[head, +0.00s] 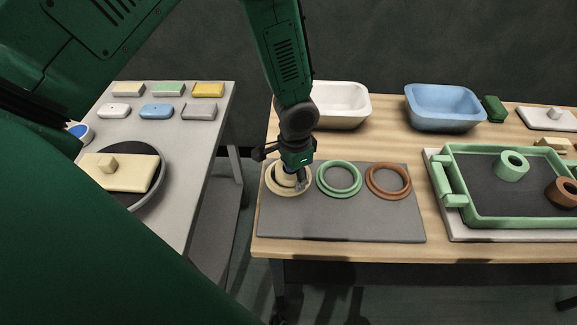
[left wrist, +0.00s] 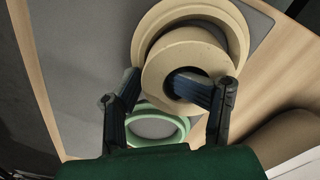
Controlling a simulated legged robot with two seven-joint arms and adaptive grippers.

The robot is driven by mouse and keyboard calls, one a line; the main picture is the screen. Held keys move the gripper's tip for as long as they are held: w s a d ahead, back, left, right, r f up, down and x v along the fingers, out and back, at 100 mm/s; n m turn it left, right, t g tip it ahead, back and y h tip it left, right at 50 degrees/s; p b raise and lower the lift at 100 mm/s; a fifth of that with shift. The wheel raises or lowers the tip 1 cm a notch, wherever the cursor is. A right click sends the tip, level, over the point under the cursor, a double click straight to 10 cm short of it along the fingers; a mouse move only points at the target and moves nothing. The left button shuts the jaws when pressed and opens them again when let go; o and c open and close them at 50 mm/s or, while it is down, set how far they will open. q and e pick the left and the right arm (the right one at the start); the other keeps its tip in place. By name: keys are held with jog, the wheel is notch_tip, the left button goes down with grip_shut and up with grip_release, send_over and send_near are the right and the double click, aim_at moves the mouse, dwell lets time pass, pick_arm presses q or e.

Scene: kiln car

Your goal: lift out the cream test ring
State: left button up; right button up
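The cream test ring (left wrist: 160,58) is a thick ring with a round hole. It sits over a wider, flatter cream ring (left wrist: 233,28) on the grey mat. In the head view the test ring (head: 283,180) is partly hidden by my left gripper (head: 297,180), which points down at it. In the left wrist view my left gripper (left wrist: 155,82) has one finger in the hole and the other outside, with the ring's wall pinched between them. I cannot tell whether the test ring is clear of the wider ring. My right gripper is not in view.
A green ring (head: 339,178) and a brown ring (head: 388,180) lie right on the mat (head: 340,222). A green tray (head: 500,222) holds small green (head: 511,164) and brown rings. White (head: 341,105) and blue basins (head: 444,107) stand behind. A grey table (head: 196,150) is left.

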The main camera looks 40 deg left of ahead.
pick_arm(q)
jog(key=shift+w+a, duration=0.15)
jog(key=shift+a, duration=0.3)
jog(key=shift+s+d+r, duration=0.15)
jog(key=shift+d, duration=0.3)
jog(key=shift+s+d+r, duration=0.1)
jog(key=shift+d+r, duration=0.05)
jog(key=shift+d, duration=0.3)
jog(key=shift+a+f, duration=0.1)
jog(key=shift+a, duration=0.2)
jog(key=shift+a+p, duration=0.15)
jog(key=shift+p, duration=0.2)
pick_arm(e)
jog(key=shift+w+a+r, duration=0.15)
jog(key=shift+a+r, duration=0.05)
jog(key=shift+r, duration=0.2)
pick_arm(q)
jog(key=shift+d, duration=0.2)
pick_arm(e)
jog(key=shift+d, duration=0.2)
pick_arm(q)
jog(key=shift+d, duration=0.1)
grip_shut()
jog(key=shift+a, duration=0.25)
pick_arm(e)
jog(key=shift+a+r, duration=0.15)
